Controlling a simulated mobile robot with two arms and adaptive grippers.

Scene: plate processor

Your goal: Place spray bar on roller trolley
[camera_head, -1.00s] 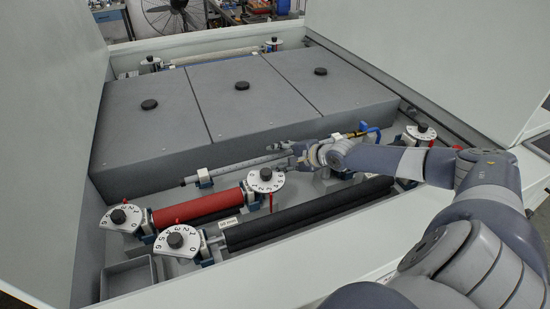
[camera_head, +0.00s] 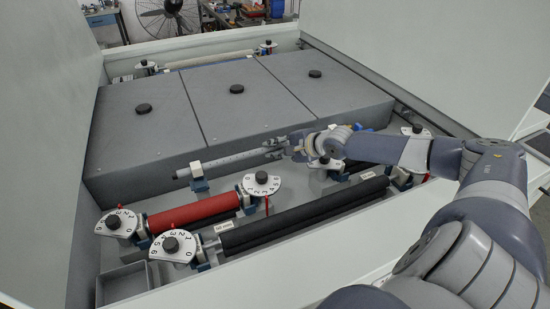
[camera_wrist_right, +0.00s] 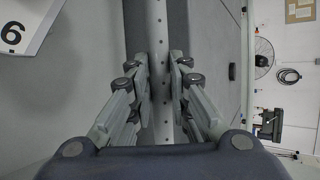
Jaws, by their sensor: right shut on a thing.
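The spray bar (camera_head: 232,162) is a thin grey tube with small holes along it, in front of the grey tank covers in the head view. My right gripper (camera_head: 278,148) is shut on it; the gripper and arm hide its right part. In the right wrist view the spray bar (camera_wrist_right: 160,75) runs upright in the picture between the fingers of my right gripper (camera_wrist_right: 160,88). The bar's left end looks slightly above a blue holder (camera_head: 199,186). I cannot make out a roller trolley. My left gripper is out of view.
A red roller (camera_head: 193,214) and a black roller (camera_head: 300,216) lie in front, with numbered dials (camera_head: 172,245) at their ends. The grey covers (camera_head: 240,110) stand close behind the bar. The machine's white front rim (camera_head: 290,275) and raised panels surround the basin.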

